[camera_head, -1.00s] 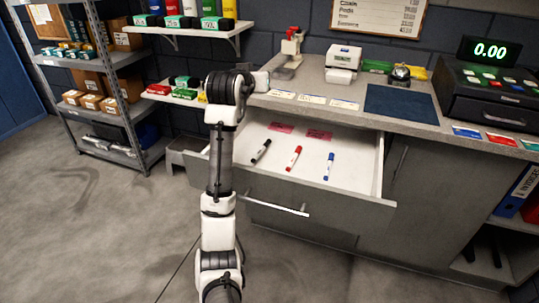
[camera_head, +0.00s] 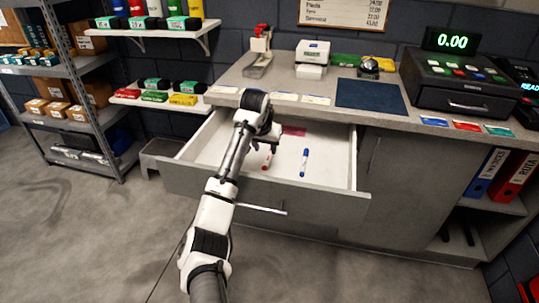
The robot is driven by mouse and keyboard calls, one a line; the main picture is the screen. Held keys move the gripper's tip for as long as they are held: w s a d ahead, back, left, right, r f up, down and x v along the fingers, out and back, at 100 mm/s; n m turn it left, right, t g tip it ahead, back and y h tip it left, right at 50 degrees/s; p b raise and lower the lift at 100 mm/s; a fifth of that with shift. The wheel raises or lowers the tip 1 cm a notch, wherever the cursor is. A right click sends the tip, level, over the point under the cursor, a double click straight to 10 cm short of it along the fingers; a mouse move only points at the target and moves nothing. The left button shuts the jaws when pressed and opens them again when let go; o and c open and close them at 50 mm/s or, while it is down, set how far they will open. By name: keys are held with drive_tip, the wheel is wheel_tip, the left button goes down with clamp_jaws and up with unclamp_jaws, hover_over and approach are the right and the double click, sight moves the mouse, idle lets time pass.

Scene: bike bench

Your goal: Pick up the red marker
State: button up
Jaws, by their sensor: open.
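The red marker (camera_head: 267,162) lies in the open white drawer (camera_head: 329,170), partly hidden by my arm and gripper. A blue marker (camera_head: 304,163) lies to its right in the same drawer. My gripper (camera_head: 266,147) is over the drawer, fingers pointing down, close to the red marker's upper end. It is open, and the red marker lies between or just below its fingers; I cannot tell which. The black marker is hidden behind my arm.
A pink card (camera_head: 293,131) lies at the back of the drawer. The counter (camera_head: 397,119) above carries a dark blue mat (camera_head: 371,94) and a cash register (camera_head: 460,85). A metal shelf (camera_head: 75,72) with boxes stands at left.

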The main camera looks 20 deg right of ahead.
sight(268, 158)
drive_tip(key=shift+p+x, duration=0.7)
drive_tip(key=shift+x, duration=2.05)
drive_tip(key=shift+s+d, duration=0.1)
drive_tip(key=shift+s, duration=0.1)
drive_tip(key=shift+f, duration=0.1)
drive_tip(key=shift+c, duration=0.2)
clamp_jaws()
